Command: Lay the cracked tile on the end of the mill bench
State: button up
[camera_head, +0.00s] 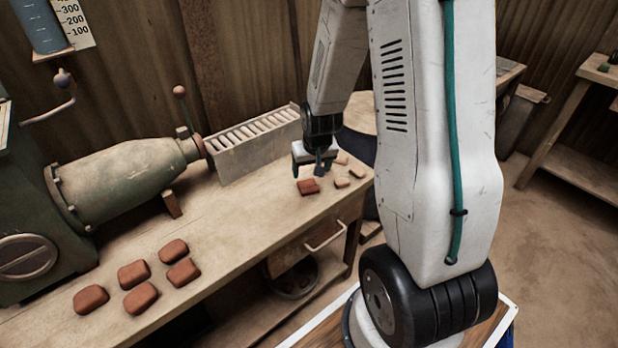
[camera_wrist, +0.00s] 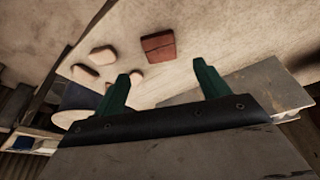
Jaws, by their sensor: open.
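A red-brown tile (camera_head: 308,187) lies flat on the end of the mill bench (camera_head: 244,222). In the wrist view this tile (camera_wrist: 158,46) has a dark line across it, like a crack. My gripper (camera_head: 313,166) is over this end of the bench, just above and behind the tile. In the wrist view my gripper (camera_wrist: 161,74) has its two green fingers wide apart with nothing between them. The tile lies beyond the fingertips, apart from them.
Several pale tiles (camera_head: 357,171) lie close to the red-brown tile near the bench's end edge. Several red tiles (camera_head: 134,274) lie at the bench's near left. A green mill (camera_head: 125,180) and a slotted rack (camera_head: 252,145) stand at the back. The bench between is clear.

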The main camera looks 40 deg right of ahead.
jog(key=s+a+r+n, duration=0.1)
jog(key=s+a+r, duration=0.35)
jog(key=r, duration=0.35)
jog(key=s+a+r+n, duration=0.1)
jog(key=s+a+r, duration=0.35)
jog(key=r, duration=0.45)
jog(key=s+a+r, duration=0.2)
jog(key=s+r, duration=0.1)
jog(key=s, duration=0.2)
jog(key=s+a+r+n+g, duration=0.1)
jog(key=s+a+r, duration=0.1)
jog(key=s, duration=0.3)
jog(key=s+a+r+n+g+y, duration=0.1)
jog(key=s+a+r, duration=0.2)
jog(key=s+r, duration=0.1)
jog(key=shift+s, duration=0.65)
